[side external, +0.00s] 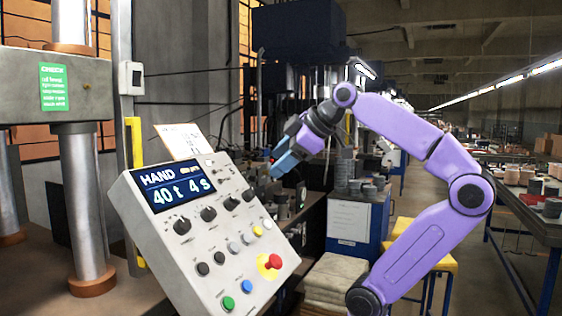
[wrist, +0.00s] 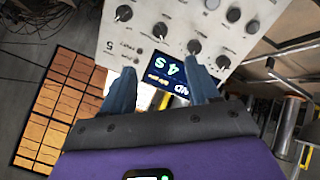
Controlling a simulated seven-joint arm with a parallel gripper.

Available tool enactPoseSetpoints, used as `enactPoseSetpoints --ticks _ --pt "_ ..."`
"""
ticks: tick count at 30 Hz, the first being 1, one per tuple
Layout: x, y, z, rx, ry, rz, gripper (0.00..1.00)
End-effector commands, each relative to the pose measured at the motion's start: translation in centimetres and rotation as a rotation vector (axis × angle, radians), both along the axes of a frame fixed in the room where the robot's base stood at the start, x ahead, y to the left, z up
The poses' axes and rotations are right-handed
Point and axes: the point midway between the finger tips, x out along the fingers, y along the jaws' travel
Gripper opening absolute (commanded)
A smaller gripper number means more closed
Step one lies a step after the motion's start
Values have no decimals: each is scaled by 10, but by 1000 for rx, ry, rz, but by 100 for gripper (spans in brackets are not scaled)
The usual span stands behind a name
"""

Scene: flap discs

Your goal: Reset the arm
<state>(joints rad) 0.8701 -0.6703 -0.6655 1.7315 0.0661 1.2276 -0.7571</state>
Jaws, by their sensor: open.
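My purple arm reaches in from the right in the side external view. My gripper (side external: 278,168) is near the upper right side of the grey control panel in that picture. In the wrist view my gripper (wrist: 158,82) has its two blue fingers apart, with nothing held between them. The control panel (side external: 218,222) has a display reading "HAND 40t 4s", several black knobs, coloured buttons and a red button on a yellow disc. The panel (wrist: 150,28) also shows beyond the fingers in the wrist view. I cannot tell whether the fingertips touch it.
A press with thick metal columns (side external: 85,200) stands at the left. A blue cabinet (side external: 355,222) with stacked discs stands behind my arm. A yellow stool (side external: 440,262) is beside my arm, and a table with discs (side external: 530,218) is at the right. An aisle opens at the back.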

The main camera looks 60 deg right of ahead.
Motion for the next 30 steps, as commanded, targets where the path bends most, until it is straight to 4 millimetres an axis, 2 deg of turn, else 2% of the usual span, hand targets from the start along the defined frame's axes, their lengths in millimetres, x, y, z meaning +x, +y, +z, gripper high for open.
enactPoseSetpoints --ticks 8,11,13,18,22,26,30 --pt "1 1 -1 2 2 2 60" --pt "5 6 -9 17 22 22 60" --pt "11 16 -22 39 54 52 60" --pt "25 59 -73 110 186 161 60" --pt "22 97 -116 140 303 240 60" --pt "8 133 -159 143 424 310 60" --pt "-20 164 -205 117 550 376 60"
